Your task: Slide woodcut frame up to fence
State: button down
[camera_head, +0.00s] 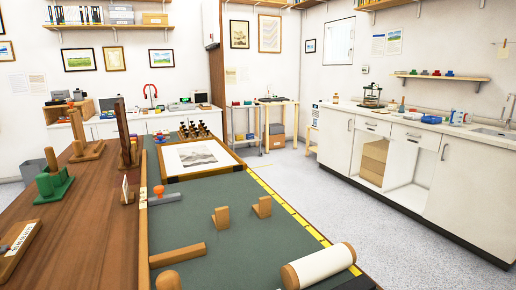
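The framed print (197,157) lies flat at the far end of the green mat. It has a light wood frame, a white mount and a grey, landscape-like picture. A thin wooden strip (143,225) runs along the mat's left edge, and a short wooden bar (177,255) lies across the near left of the mat. I cannot tell for certain which of these is the fence. The frame's left side is close to the strip's far end; whether they touch is unclear. My gripper is not in view.
Two small wooden L-shaped blocks (221,217) (262,207) stand mid-mat. A white roll with wooden ends (318,267) lies near right. An orange-knobbed stamp (160,195) sits at left, a wooden knob (168,280) at the near edge. Bare green mat (210,195) lies between.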

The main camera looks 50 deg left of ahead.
aim_at(182, 161)
jog(key=i, duration=2.25)
jog(key=u, duration=2.6)
jog(key=i, duration=1.1)
jog(key=u, duration=0.65)
